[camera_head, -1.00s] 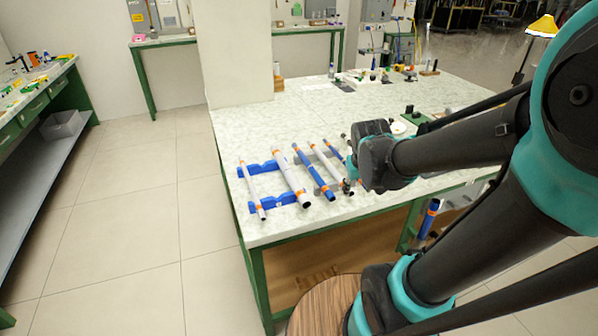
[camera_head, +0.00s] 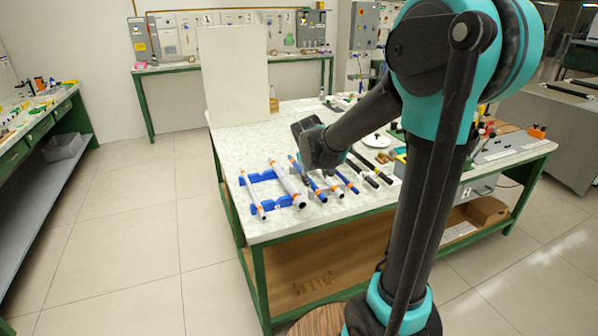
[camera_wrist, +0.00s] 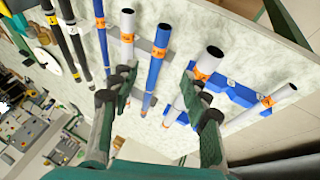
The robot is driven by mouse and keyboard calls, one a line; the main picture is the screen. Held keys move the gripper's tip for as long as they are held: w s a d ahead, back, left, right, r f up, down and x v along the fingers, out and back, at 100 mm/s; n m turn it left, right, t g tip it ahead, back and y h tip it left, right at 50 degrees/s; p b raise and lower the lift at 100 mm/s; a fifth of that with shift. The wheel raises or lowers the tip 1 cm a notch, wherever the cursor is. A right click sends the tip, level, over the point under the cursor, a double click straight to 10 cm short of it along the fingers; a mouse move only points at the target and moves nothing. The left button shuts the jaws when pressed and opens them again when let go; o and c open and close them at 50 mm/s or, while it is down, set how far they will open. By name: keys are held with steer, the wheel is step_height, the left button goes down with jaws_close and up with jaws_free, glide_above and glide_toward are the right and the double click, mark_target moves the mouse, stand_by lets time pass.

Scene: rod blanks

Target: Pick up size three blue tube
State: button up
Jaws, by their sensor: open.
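A blue tube (camera_wrist: 157,65) with an orange band lies in the middle of the wrist view, between my open fingers and apart from both. The mark on its band is too small to read. My gripper (camera_wrist: 160,98) is open and empty, pointing down over the row. In the head view, my gripper (camera_head: 306,178) hangs over the row and partly hides this blue tube (camera_head: 317,191). A thinner blue tube (camera_wrist: 101,38) with an orange band lies farther left in the wrist view. It also shows in the head view (camera_head: 346,181).
A thick white tube (camera_wrist: 207,65) lies close beside my right-hand finger, and a thinner white tube (camera_wrist: 127,40) beside the left-hand one. A thin white tube (camera_head: 252,193) rests on blue holders (camera_head: 264,176). Black rods (camera_head: 362,172) lie farther right on the table (camera_head: 240,140).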

mark_target(319, 192)
steer(key=shift+x, duration=5.55)
steer(key=c, duration=1)
steer(key=shift+o, duration=0.2)
steer(key=shift+r, duration=0.15)
